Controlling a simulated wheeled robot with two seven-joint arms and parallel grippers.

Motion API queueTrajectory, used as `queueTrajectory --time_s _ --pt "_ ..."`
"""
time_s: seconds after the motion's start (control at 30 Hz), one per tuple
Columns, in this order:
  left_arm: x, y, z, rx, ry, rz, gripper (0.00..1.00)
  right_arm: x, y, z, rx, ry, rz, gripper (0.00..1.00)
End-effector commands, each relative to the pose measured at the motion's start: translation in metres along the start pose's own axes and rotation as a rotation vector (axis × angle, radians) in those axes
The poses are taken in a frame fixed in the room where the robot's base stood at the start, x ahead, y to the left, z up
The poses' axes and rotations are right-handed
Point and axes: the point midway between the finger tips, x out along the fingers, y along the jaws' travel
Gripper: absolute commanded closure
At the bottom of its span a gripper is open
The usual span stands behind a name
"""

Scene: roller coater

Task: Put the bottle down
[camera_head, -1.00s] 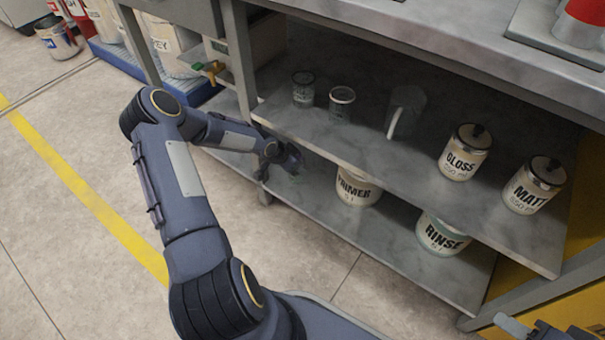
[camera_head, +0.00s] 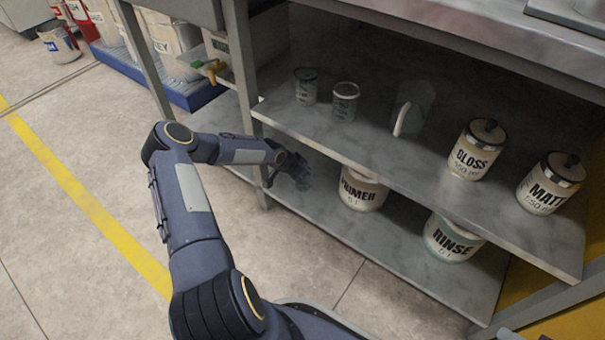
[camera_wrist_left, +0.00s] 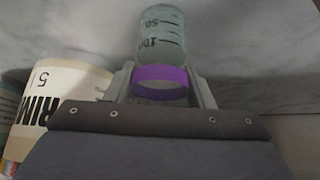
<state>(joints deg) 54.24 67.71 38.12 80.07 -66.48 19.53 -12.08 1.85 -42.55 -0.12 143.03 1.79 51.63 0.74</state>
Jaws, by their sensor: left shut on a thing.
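In the left wrist view, my left gripper (camera_wrist_left: 160,93) is shut on a clear bottle (camera_wrist_left: 163,35) with dark graduation marks and a purple band (camera_wrist_left: 161,77). In the head view, my left gripper (camera_head: 298,177) reaches in at the lower shelf, and a greenish part of the bottle (camera_head: 304,183) shows by its fingers. The lower shelf (camera_head: 310,202) is grey metal. I cannot tell whether the bottle touches it. My right gripper is not clearly in view.
The primer tub (camera_head: 360,190) stands right of the gripper, with the rinse tub (camera_head: 451,238) farther right. The upper shelf (camera_head: 330,137) overhangs and holds two small cups, a pitcher, the gloss can (camera_head: 476,150) and the matt can (camera_head: 549,184). A shelf leg (camera_head: 243,90) is to the left.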

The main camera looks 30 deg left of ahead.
Motion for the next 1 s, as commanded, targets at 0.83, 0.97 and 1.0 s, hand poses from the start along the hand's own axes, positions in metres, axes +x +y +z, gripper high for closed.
queueTrajectory --time_s 0.83,0.97,1.0 --pt "-0.052 -0.001 -0.003 0.000 -0.001 -0.002 0.30 -0.021 -0.010 -0.011 0.000 0.000 0.000 0.57" --pt "-0.080 -0.001 -0.003 0.000 -0.002 -0.002 0.30 -0.031 -0.014 -0.016 0.000 0.000 0.000 0.57" --pt "-0.088 -0.001 -0.002 0.000 -0.002 -0.001 0.30 -0.034 -0.015 -0.017 0.000 0.000 0.000 0.57"
